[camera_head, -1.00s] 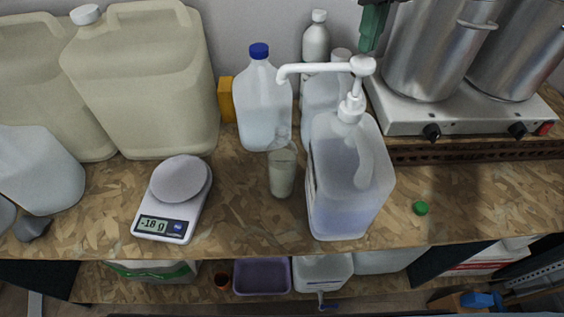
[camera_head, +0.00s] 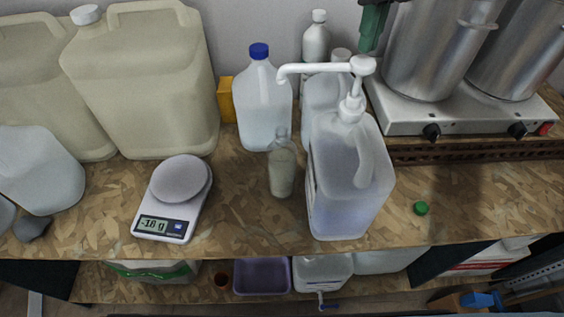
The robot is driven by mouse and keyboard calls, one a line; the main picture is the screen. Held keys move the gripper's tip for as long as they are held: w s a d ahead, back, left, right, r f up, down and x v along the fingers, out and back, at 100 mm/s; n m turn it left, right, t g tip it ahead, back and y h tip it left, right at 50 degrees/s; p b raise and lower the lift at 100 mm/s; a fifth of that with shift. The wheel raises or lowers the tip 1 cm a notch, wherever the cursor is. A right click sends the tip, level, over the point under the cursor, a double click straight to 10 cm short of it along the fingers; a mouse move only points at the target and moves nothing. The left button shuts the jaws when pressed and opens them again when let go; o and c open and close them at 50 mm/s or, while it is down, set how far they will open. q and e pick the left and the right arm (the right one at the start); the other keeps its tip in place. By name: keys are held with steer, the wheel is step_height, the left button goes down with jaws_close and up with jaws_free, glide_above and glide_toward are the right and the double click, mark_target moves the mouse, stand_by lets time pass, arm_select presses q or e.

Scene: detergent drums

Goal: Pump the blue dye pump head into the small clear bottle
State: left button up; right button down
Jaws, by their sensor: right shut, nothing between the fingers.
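The white pump head (camera_head: 362,65) stands on a translucent jug (camera_head: 350,185) with faintly bluish contents, right of centre. Its long spout (camera_head: 315,68) points left. The small clear bottle (camera_head: 281,172) stands upright on the bench, left of the jug. Its neck is below the spout's end, and its contents look pale. My right gripper (camera_head: 370,45) shows as green fingers at the top edge, just above the pump head. It is shut with nothing between its fingers. I cannot tell whether it touches the pump. My left gripper is out of view.
A blue-capped jug (camera_head: 262,105) stands behind the bottle. A digital scale (camera_head: 165,225) is to the left, and large beige canisters (camera_head: 150,90) stand behind it. Steel pots (camera_head: 430,50) on a hotplate (camera_head: 470,115) crowd the right. A green cap (camera_head: 420,208) lies on open bench.

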mark_target(364, 60)
steer(key=shift+f, duration=0.1)
stand_by(0.3)
steer(key=shift+f+b, duration=2.3)
steer(key=shift+f, duration=0.5)
steer(key=shift+r, duration=0.1)
steer(key=shift+r+p, duration=1.85)
steer(key=shift+r, duration=1)
